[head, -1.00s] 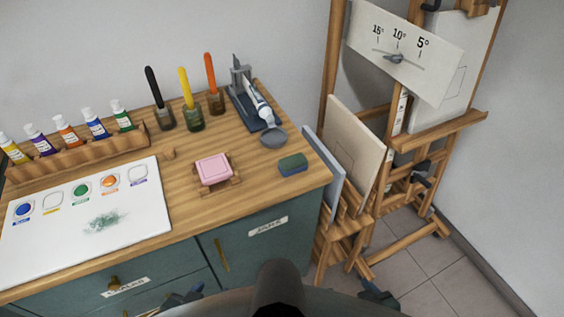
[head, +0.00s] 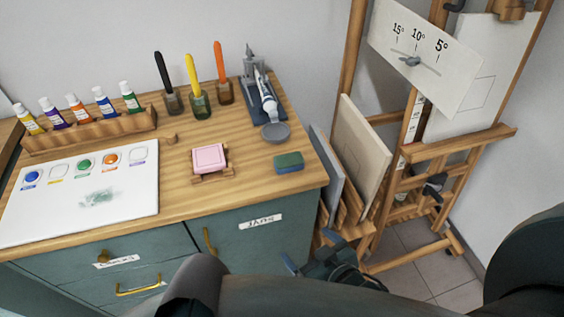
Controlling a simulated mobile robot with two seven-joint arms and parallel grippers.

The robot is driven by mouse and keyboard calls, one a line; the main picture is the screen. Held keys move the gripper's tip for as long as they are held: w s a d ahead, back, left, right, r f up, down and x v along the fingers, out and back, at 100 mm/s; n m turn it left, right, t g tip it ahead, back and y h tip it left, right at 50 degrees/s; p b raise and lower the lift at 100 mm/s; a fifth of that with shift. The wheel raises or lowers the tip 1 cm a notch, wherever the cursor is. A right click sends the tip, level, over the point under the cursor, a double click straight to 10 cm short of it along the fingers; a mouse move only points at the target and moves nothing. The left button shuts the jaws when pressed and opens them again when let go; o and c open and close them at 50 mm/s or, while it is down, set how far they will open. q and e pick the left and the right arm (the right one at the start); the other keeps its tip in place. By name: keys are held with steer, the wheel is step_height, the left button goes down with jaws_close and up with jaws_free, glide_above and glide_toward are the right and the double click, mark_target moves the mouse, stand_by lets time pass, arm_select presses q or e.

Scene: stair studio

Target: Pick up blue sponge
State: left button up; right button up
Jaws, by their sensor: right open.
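The blue sponge (head: 289,163) lies near the front right corner of the wooden desk top in the head view. Its top looks dark green and its side blue. My right gripper (head: 310,250) is open and empty, in front of the cabinet and lower in the picture than the sponge, clearly apart from it. My left gripper does not show.
A pink block on a wooden holder (head: 209,159) sits left of the sponge. A grey round dish (head: 276,132) and a stand (head: 262,97) are behind it. Canvases (head: 355,155) and a wooden easel (head: 412,150) stand right of the desk (head: 245,180).

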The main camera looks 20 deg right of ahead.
steer(key=w+a+r+n+t+y+b, duration=0.1)
steer(key=w+a+r+n+t+y, duration=0.3)
steer(key=r, duration=0.3)
steer(key=w+a+r+n+t+y+b, duration=0.1)
steer(key=w+a+r+n+y+b, duration=0.2)
steer(key=w+r, duration=0.45)
steer(key=s+a+r+n+g+y, duration=0.2)
steer(key=a+r+n+g+y, duration=0.55)
steer(key=n, duration=0.45)
steer(key=n+g+h+b, duration=0.65)
steer(key=n+h, duration=0.75)
steer(key=h, duration=0.4)
glide_toward(289, 160)
steer(key=x, duration=0.3)
steer(key=shift+d+f, duration=0.2)
steer(key=shift+d, duration=0.05)
steer(key=shift+w+f+y, duration=0.1)
steer(key=shift+f+y, duration=0.15)
steer(key=shift+f, duration=0.25)
steer(key=p+x, duration=0.1)
steer(key=x, duration=0.4)
steer(key=shift+w+r, duration=0.1)
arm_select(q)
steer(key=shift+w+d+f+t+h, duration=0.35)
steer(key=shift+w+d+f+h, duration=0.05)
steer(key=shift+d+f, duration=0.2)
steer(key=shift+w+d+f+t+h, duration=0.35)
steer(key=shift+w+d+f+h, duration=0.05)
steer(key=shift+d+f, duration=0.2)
